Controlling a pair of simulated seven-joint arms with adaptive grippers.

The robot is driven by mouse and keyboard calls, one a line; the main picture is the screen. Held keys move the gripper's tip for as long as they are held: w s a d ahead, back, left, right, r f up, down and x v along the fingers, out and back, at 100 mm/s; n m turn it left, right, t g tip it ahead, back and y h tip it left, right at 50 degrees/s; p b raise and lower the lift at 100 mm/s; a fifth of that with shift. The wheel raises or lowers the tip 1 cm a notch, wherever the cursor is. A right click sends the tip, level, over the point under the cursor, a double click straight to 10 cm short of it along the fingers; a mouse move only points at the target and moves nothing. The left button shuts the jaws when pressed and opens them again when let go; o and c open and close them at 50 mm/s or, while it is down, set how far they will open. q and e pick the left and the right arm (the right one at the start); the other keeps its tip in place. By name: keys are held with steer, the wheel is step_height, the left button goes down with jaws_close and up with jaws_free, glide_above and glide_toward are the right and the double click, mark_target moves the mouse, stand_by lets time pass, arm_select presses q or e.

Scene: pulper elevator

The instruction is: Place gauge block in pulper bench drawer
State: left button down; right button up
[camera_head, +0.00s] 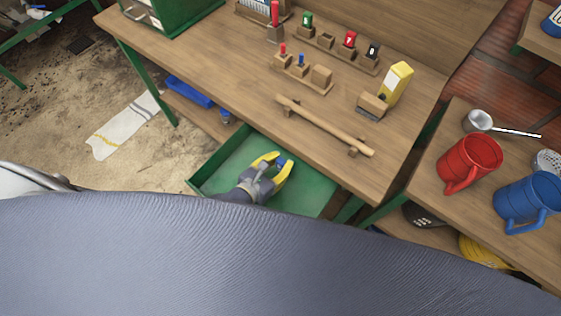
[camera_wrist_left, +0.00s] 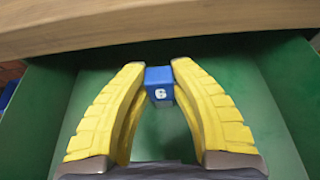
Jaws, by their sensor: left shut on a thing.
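The blue gauge block (camera_wrist_left: 159,88), marked with a white 6, is between the yellow fingertips of my left gripper (camera_wrist_left: 159,80). The gripper is shut on it. In the head view my left gripper (camera_head: 281,164) is over the open green drawer (camera_head: 222,163) of the bench, with the blue block (camera_head: 281,161) at its tips. The wrist view shows the green drawer floor (camera_wrist_left: 75,85) around the fingers. I cannot tell whether the block touches the floor. My right gripper is not in view.
The wooden bench top (camera_head: 215,62) overhangs the back of the drawer. A red mug (camera_head: 470,163) and blue mug (camera_head: 527,198) stand at right.

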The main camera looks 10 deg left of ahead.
arm_select(q)
steer(key=c, duration=1.2)
jaws_free()
steer(key=v, duration=1.2)
steer(key=shift+r, duration=0.15)
